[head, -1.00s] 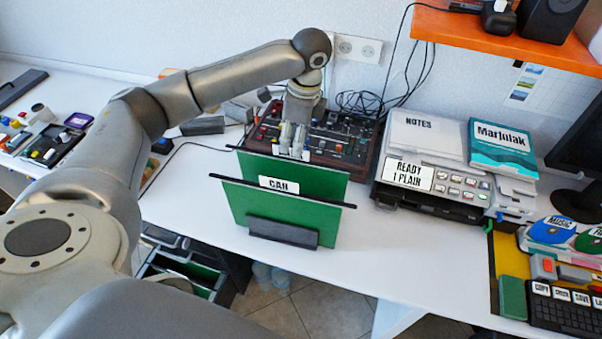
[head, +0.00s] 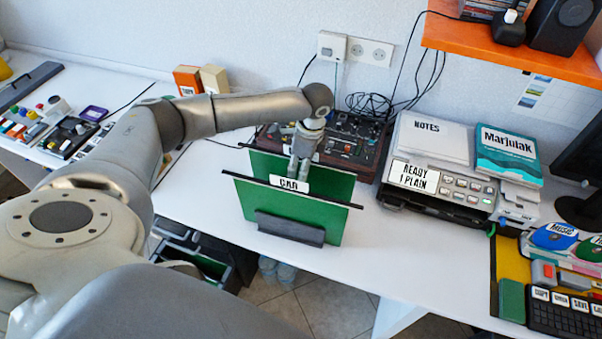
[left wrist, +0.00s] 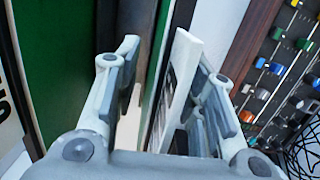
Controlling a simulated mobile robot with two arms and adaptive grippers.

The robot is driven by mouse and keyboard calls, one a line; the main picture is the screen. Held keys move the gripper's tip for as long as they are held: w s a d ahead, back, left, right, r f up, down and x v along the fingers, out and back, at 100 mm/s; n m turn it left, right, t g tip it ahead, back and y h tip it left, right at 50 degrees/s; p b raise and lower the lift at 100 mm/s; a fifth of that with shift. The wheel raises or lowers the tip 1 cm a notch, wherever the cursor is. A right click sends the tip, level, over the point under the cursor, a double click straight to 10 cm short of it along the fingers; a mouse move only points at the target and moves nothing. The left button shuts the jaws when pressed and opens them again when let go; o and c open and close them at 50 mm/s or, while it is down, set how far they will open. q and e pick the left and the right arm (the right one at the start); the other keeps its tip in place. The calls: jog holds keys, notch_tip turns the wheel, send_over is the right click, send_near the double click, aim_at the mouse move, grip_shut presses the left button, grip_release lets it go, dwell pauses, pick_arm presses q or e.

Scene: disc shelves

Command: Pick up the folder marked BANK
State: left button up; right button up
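Two green folders stand upright one behind the other on the desk. The front folder (head: 290,212) carries a white label reading CAR and sits in a dark holder (head: 290,229). The rear folder (head: 335,187) has its label hidden in the head view; no BANK marking is readable. My left gripper (head: 293,172) points down at the rear folder's top edge, just behind the CAR label. In the left wrist view its fingers (left wrist: 155,65) are apart, with a white label tab (left wrist: 181,75) between them, nearer the right finger. My right gripper is out of view.
A mixer panel (head: 350,145) lies right behind the folders. A printer (head: 440,190) with a notes pad and a teal book stands to the right. An orange shelf (head: 510,50) hangs at the upper right. The white desk (head: 385,255) is clear in front of the printer.

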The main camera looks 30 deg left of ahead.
pick_arm(q)
grip_shut()
jog(key=shift+r, duration=0.1)
dwell(0.4)
